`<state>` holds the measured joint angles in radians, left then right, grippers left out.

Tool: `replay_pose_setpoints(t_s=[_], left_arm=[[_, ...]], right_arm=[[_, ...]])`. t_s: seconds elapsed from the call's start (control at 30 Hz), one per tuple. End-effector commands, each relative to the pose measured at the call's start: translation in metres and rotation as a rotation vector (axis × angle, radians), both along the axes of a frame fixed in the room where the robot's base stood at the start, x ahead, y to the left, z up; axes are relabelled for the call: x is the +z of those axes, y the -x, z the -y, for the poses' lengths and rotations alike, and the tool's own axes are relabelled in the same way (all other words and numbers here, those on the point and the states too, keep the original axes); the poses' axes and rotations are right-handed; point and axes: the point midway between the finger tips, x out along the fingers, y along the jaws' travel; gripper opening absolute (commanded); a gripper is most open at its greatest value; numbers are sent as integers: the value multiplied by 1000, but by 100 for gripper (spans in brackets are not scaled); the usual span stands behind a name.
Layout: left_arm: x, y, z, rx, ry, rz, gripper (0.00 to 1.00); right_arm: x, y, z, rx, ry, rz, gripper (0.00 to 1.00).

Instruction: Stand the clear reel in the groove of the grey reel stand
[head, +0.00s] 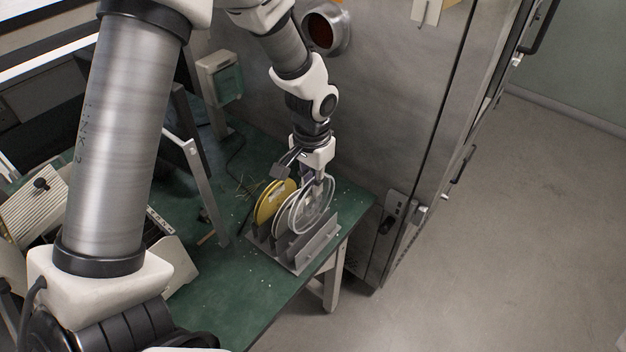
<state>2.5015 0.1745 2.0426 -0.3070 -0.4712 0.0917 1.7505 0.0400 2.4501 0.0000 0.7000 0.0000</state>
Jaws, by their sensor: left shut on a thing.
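My left gripper (311,182) is shut on the upper rim of the clear reel (330,204), pointing down from above. The reel is upright, a pale see-through ring, at the grey reel stand (318,247). Its lower edge is down among the stand's upright plates; I cannot tell whether it touches the groove's bottom. The stand sits near the right edge of the green table. My right gripper is out of view.
A yellow reel (268,203) stands upright in the left part of the stand, with a pale reel (283,215) beside it. A large steel cabinet (380,120) rises behind the green table (250,290). Equipment fills the table's left side.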

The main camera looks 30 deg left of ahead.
Motion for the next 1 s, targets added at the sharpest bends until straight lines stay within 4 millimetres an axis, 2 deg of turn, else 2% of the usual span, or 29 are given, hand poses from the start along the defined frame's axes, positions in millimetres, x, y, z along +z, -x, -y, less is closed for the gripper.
replay_pose_setpoints(t_s=[0.17, 0.7, 1.0], left_arm=[[-4, 0, 0, 0, 0, 0, 0], [-36, -1, 1, 1, 0, 1, 0], [-36, -1, 1, 1, 0, 1, 0]], right_arm=[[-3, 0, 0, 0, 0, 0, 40], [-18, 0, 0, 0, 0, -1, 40], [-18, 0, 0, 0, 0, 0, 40]])
